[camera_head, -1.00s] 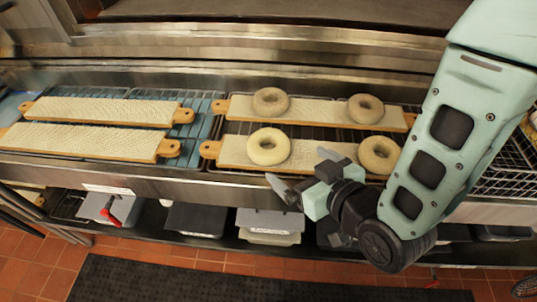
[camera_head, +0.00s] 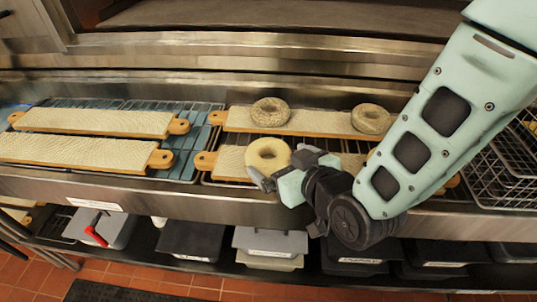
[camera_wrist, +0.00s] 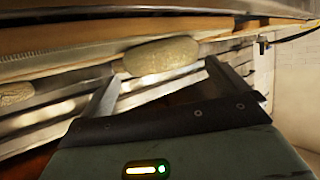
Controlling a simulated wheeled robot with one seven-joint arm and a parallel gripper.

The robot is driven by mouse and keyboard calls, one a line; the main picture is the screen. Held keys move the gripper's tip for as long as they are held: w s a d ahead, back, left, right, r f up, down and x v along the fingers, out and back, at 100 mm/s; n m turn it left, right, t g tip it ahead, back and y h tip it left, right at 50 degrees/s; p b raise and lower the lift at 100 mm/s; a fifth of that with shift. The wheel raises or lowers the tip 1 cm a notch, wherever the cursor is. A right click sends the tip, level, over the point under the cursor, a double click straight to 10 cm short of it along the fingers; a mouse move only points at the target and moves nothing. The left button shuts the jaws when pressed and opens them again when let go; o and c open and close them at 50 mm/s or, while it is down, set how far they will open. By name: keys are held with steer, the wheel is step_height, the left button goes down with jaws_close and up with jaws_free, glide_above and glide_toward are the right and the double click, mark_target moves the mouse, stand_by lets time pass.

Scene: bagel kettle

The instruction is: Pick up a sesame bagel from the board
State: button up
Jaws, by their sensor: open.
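Two bagels with a speckled, seeded-looking top, a left one (camera_head: 270,111) and a right one (camera_head: 371,119), lie on the back right board (camera_head: 320,121). A paler bagel (camera_head: 268,154) lies on the front right board (camera_head: 229,163); another there is mostly hidden by my arm. My gripper (camera_head: 281,165) is open and empty beside the paler bagel, at its near right side in the head view. In the wrist view, a speckled bagel (camera_wrist: 160,56) shows ahead, between the open fingers (camera_wrist: 161,80). Another bagel (camera_wrist: 16,93) shows at the left edge.
Two empty boards, back (camera_head: 95,121) and front (camera_head: 80,151), lie on the left of the wire rack. A metal counter edge (camera_head: 120,190) runs in front, above a shelf of bins (camera_head: 270,241). Wire baskets (camera_head: 500,170) stand at the right.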

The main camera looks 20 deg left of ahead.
mark_target(265, 150)
steer(key=shift+p+x, duration=0.9)
steer(key=shift+x, duration=1.85)
steer(key=shift+s, duration=0.1)
steer(key=c, duration=0.7)
steer(key=shift+r, duration=0.15)
